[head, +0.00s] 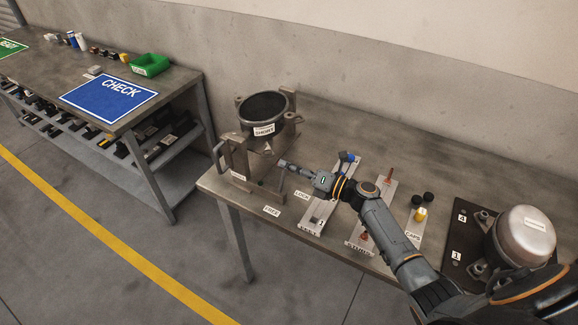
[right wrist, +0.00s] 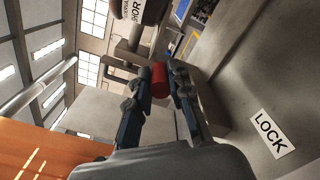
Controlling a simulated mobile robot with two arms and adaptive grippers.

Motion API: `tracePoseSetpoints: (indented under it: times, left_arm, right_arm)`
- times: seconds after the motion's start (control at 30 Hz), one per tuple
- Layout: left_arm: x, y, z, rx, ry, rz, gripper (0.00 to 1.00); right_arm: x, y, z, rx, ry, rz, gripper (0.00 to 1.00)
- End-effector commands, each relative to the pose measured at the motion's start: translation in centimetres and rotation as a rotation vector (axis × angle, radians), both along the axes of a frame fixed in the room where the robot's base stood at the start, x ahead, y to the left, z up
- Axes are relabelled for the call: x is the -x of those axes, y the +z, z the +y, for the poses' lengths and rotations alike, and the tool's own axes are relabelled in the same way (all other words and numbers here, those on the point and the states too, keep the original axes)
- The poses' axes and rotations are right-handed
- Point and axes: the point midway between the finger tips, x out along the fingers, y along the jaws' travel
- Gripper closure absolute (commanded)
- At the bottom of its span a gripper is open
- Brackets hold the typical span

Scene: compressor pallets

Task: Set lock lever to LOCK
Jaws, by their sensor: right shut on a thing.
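The lock lever's red knob (right wrist: 160,80) shows in the right wrist view between the fingertips of my right gripper (right wrist: 158,84). My right gripper is shut on it. In the head view my right gripper (head: 284,164) reaches in from the right to the fixture (head: 238,142), and the knob is hidden there. The LOCK label (head: 302,195) lies on the table below the gripper, and the FREE label (head: 272,210) lies nearer the front edge. The LOCK label also shows at the right of the right wrist view (right wrist: 270,133). My left gripper is not in view.
A dark round housing (head: 262,107) marked SHORT stands on the fixture. Trays with small parts (head: 318,212) lie under and beside my right arm. A silver compressor (head: 524,236) stands at the right. Another table (head: 175,78) with a blue CHECK mat (head: 108,97) stands at left.

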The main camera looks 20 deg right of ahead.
Motion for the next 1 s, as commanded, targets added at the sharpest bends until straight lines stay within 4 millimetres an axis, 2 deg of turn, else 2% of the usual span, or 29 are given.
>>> tracePoseSetpoints:
  times: [0.3, 0.33, 0.43, 0.77, 0.87, 1.0]
  left_arm:
    - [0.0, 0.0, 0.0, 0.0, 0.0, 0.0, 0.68]
    - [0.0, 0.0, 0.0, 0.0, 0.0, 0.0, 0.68]
    - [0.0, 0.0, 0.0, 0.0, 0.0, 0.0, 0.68]
    - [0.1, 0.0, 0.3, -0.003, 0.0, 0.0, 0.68]
    - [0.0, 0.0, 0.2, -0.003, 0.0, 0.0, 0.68]
    - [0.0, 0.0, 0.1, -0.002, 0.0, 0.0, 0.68]
  right_arm:
    - [0.0, -0.1, -0.1, 0.001, -0.003, 0.003, 1.0]
    - [0.0, -0.1, -0.1, 0.002, -0.003, 0.002, 0.78]
    - [0.0, -0.1, -0.1, 0.001, -0.003, 0.001, 0.58]
    - [0.1, -0.1, -0.1, 0.001, -0.001, 0.001, 0.57]
    - [0.7, -0.1, -0.7, 0.001, -0.002, 0.002, 0.57]
    - [2.7, -0.2, -2.2, 0.002, -0.002, 0.005, 0.57]
